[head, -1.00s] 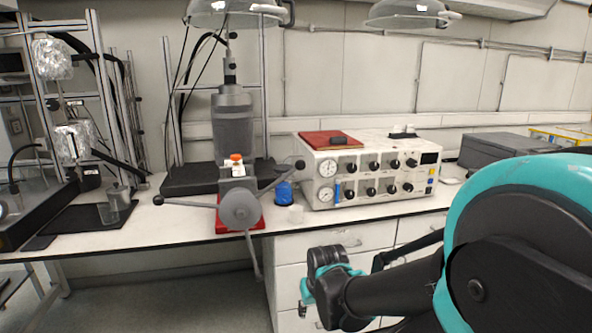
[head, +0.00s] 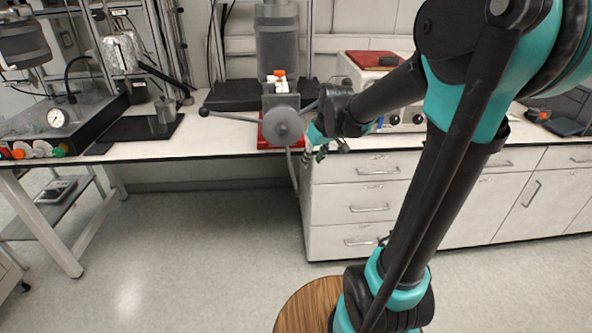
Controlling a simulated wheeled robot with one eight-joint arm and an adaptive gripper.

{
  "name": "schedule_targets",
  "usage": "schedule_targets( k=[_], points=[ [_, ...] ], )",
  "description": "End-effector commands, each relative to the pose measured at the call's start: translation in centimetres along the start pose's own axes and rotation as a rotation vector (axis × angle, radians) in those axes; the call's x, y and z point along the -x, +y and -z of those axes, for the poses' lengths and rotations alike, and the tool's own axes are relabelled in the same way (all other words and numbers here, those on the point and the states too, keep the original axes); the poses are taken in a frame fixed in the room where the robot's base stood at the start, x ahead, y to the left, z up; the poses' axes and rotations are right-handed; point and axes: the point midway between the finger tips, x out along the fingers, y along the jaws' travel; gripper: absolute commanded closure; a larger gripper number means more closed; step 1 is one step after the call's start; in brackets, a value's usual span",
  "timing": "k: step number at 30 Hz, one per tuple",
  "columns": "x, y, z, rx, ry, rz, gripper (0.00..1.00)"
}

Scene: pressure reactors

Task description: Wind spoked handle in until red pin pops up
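The spoked handle (head: 283,126) is a grey round hub with thin spokes, on the front of the reactor stand at the bench edge. One spoke reaches left to a black knob (head: 204,110), one points down below the bench edge, and one runs up and right behind my arm. A small orange-red piece (head: 280,74) shows on the white-topped block above the hub; I cannot tell whether it is the red pin. My gripper (head: 318,146) is just right of the hub, near the bench edge. Its fingers are small and partly hidden, and contact with a spoke is unclear.
The grey reactor cylinder (head: 277,40) stands behind the handle. A control box (head: 405,108) is at right, partly behind my arm. A dark tray (head: 135,130) lies at left on the bench. White drawers (head: 355,208) are below right. Open floor (head: 185,250) lies below the bench at left.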

Motion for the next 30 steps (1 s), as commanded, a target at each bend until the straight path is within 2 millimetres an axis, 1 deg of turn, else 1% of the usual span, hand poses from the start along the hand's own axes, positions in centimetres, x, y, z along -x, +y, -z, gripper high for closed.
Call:
schedule_targets(
  k=[1, 3, 6, 7, 11, 14, 30],
  points=[
    [0.0, 0.0, 2.1, 0.033, 0.003, 0.013, 0.66],
    [0.0, -0.1, 4.1, 0.075, 0.007, 0.027, 0.66],
    [-0.1, -0.2, 5.8, 0.110, 0.011, 0.039, 0.66],
    [-0.1, -0.2, 6.1, 0.116, 0.011, 0.041, 0.66],
    [-0.8, -0.2, 6.4, 0.123, 0.012, 0.044, 0.66],
    [-2.0, -0.2, 6.4, 0.123, 0.012, 0.043, 0.66],
    [-11.0, -0.6, 6.4, 0.121, 0.012, 0.043, 0.66]
  ],
)
